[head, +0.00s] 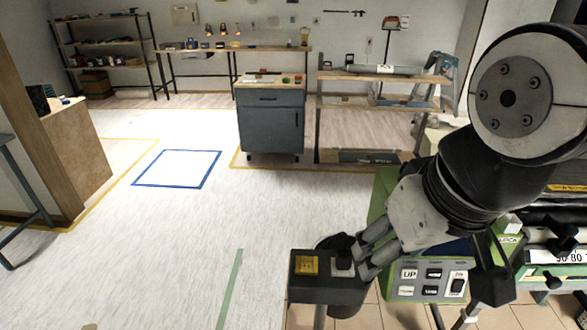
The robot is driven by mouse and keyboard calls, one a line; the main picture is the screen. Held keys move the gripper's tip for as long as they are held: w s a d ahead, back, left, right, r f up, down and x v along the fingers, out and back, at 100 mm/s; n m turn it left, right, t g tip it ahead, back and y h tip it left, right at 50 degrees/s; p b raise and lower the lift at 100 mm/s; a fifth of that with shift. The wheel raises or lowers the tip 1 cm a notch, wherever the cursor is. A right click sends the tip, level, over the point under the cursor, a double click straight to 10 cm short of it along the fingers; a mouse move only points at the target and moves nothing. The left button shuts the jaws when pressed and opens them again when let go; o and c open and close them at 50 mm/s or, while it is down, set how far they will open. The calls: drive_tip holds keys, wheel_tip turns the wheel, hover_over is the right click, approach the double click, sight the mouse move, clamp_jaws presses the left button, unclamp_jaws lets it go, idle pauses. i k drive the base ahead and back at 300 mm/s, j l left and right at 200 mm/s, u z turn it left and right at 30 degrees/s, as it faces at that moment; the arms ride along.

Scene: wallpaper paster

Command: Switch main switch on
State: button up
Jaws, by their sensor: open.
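My gripper (364,258) is at the lower right of the head view, its fingers pointing left and slightly apart, with nothing seen between them. The fingertips are at the right end of a dark box (318,289), beside a pale switch-like part (342,264) on its top. I cannot tell whether they touch it. A yellow square part (306,265) is on the same box, to the left. Right of and below the fingers is a green control panel (400,292) with an "UP" label and black rocker switches (457,287). Which is the main switch, and its position, I cannot tell.
My arm covers part of the green machine (384,187) and the rollers at the right. A blue-grey cabinet (270,127), a workbench (190,49) and shelves stand farther back. The pale floor to the left, with a blue-taped square (177,168), is free.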

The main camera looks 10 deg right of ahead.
sight(457, 284)
drive_tip(key=z, duration=1.15)
drive_tip(key=i+l, duration=0.1)
drive_tip(key=i, duration=0.25)
drive_tip(key=u, duration=0.05)
